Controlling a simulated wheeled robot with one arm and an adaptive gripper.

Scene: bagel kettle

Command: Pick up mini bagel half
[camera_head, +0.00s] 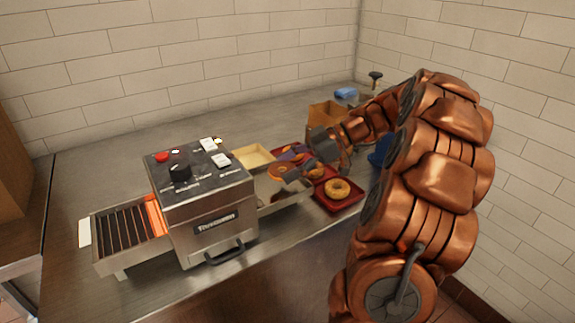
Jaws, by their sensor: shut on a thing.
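My gripper (298,154) shows small at the end of my copper arm, above the area between the toaster and the red tray (345,206). It is shut on what looks like a mini bagel half (281,172), an orange-brown round piece by the toaster's right-hand metal chute. The fingertips are small and partly hidden, so the exact contact is unclear. A whole-looking bagel (338,188) lies on the red tray. Another bagel piece (316,171) lies behind it.
A conveyor toaster (205,205) with a rack (122,232) on its left fills the front of the metal counter (100,176). A pale yellow tray (253,157), a brown box (324,113) and a blue item (346,92) stand behind. The back left counter is clear.

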